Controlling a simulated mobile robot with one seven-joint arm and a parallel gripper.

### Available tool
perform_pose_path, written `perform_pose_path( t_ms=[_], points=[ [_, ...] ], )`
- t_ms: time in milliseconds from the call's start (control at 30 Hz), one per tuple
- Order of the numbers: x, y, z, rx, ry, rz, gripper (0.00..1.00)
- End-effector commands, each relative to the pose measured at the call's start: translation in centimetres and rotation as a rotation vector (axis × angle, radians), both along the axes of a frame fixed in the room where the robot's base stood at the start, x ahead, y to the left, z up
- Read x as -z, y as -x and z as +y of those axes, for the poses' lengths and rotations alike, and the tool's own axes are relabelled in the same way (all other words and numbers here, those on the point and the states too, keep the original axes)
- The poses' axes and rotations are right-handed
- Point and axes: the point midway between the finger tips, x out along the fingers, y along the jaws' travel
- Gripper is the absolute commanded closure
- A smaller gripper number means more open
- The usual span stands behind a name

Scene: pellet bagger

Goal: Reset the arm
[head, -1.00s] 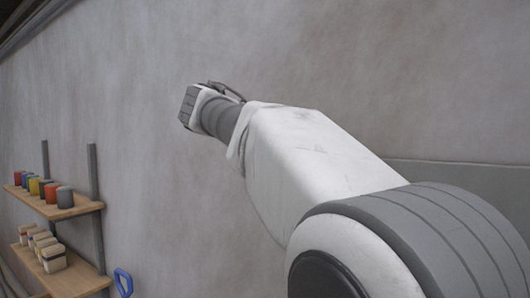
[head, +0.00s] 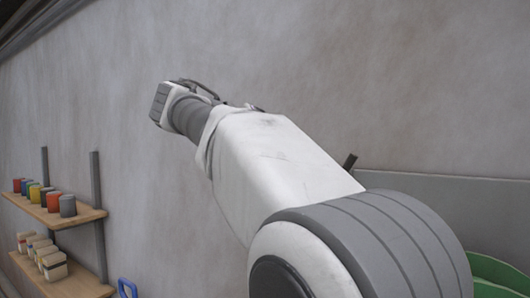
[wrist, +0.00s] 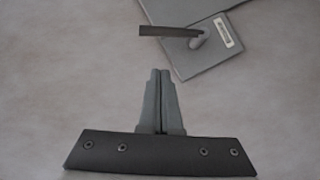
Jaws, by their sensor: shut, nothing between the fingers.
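My gripper (wrist: 158,75) shows in the wrist view with its two grey fingers pressed together and nothing between them. It points toward a plain grey wall (wrist: 60,60). In the head view my arm reaches out toward the upper left, in front of the same wall (head: 100,100). The gripper's fingers cannot be made out in the head view, where the far end of the arm hides them.
In the head view, a wooden shelf (head: 85,216) with several coloured cans stands at the lower left, above a lower shelf (head: 88,287) with small containers. A blue handle (head: 127,288) is below. Green curved objects (head: 492,268) are at the lower right. In the wrist view, a grey panel (wrist: 205,62) with a label is ahead.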

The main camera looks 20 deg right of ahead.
Motion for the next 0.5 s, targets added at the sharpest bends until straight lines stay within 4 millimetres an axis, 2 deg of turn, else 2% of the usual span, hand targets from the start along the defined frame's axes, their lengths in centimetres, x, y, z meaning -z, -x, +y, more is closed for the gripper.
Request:
perform_pose_path(
  t_ms=[100,200,333,500],
  points=[
    [-0.7,0.2,2.5,-0.003,0.001,-0.001,1.00],
    [-1.1,0.5,3.9,-0.001,0.000,0.000,1.00],
    [-1.4,0.7,5.0,0.001,0.002,0.000,1.00],
    [-1.4,0.8,5.3,-0.002,-0.002,0.004,1.00]
  ],
)
